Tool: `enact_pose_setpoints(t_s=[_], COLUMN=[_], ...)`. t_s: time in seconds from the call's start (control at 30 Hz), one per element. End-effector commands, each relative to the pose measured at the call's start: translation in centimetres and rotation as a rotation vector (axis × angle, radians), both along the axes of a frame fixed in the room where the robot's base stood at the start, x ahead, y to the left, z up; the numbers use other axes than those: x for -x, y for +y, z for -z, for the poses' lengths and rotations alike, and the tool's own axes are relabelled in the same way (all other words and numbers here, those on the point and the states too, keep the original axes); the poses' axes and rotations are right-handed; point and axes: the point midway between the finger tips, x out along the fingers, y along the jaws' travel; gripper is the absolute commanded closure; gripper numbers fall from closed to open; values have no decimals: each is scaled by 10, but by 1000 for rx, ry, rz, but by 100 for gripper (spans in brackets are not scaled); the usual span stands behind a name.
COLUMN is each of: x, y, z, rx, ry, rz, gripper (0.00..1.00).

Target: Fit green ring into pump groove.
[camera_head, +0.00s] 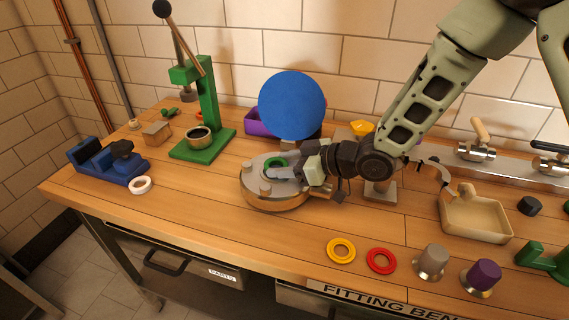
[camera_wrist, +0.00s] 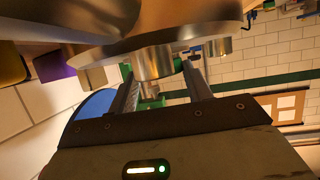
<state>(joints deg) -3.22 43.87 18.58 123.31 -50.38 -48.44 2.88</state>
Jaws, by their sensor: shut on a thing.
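The pump (camera_head: 273,201) is a round body with a grey metal top carrying round bosses, standing on the bench. The green ring (camera_head: 275,162) shows at the far side of the pump top, partly hidden by my gripper (camera_head: 285,172). My gripper reaches in low from the right over the pump and is shut on the ring. I cannot tell whether the ring sits in the groove or just above it. In the wrist view, the pump's metal underside or edge (camera_wrist: 152,62) fills the top, close to my fingers (camera_wrist: 160,80).
A blue disc (camera_head: 292,104) stands behind the pump. A green press (camera_head: 208,125) and blue vise (camera_head: 105,165) are at left. Yellow (camera_head: 341,250) and red (camera_head: 381,261) rings lie in front, near grey and purple knobs. A tray (camera_head: 475,220) is at right.

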Motion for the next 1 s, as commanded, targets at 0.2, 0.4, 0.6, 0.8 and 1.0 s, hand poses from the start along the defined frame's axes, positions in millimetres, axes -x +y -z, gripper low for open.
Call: enact_pose_setpoints(t_s=[0.2, 0.4, 0.6, 0.8, 1.0], x=[0, 0, 0, 6, 14], y=[0, 0, -1, -14, -30], z=[-1, -1, -2, -9, -17], rx=[-1, -2, -2, -1, -2], ry=[0, -1, -1, 0, 0], rz=[0, 0, 0, 2, 1], gripper=[72, 25, 25, 25, 25])
